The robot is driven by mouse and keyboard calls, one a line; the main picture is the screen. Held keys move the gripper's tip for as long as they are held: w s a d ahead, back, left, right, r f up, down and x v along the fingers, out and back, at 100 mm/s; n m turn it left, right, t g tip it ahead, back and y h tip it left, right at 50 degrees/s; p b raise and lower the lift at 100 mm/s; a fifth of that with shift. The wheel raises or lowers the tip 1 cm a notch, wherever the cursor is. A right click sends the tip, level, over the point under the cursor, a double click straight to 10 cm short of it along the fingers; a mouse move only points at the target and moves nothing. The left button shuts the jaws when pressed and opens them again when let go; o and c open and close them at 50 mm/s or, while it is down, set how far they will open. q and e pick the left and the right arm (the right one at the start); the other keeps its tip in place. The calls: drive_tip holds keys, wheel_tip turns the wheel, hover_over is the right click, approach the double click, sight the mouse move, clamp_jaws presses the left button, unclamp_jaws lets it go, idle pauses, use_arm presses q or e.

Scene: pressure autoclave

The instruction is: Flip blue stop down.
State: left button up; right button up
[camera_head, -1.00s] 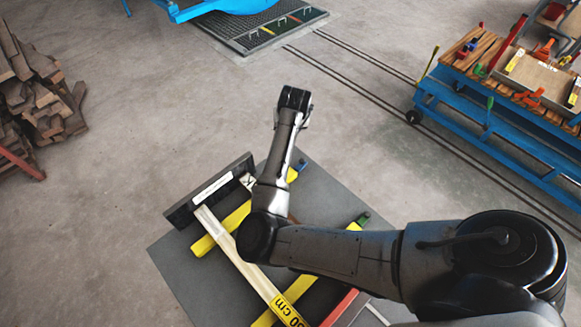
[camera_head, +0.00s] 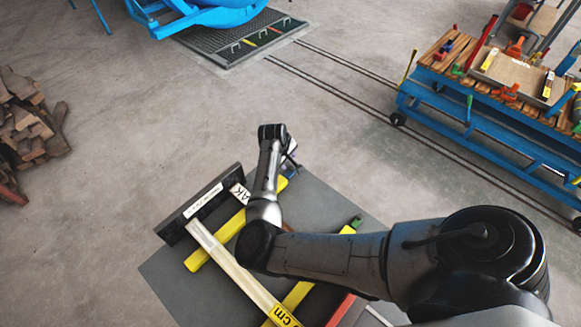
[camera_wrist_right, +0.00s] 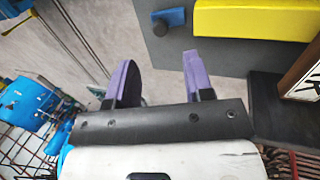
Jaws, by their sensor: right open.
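The blue stop (camera_wrist_right: 168,20) shows in the right wrist view as a small blue block on the grey plate (camera_wrist_right: 222,58), beside the end of a yellow bar (camera_wrist_right: 250,18). In the head view the yellow bar (camera_head: 232,226) runs up toward my right gripper (camera_head: 290,153), and the stop's end is mostly hidden there. My right gripper (camera_wrist_right: 158,78) is open, with two purple fingers apart and nothing between them. The fingertips point toward the stop and appear short of it; I cannot tell the height gap. My left gripper is in neither view.
A dark upright board with a white label (camera_head: 203,201) stands at the plate's left edge. Pale timber (camera_head: 235,265) lies on the yellow bars. A blue cart with tools (camera_head: 470,112) stands at upper right, firewood (camera_head: 30,125) at left. The floor behind the plate is clear.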

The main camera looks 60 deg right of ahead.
sight(291, 167)
drive_tip(key=b+x, duration=0.1)
drive_tip(key=x, duration=0.5)
drive_tip(key=shift+f, duration=0.15)
drive_tip(key=shift+d+f, duration=0.15)
drive_tip(key=shift+f, duration=0.4)
drive_tip(key=shift+c, duration=0.5)
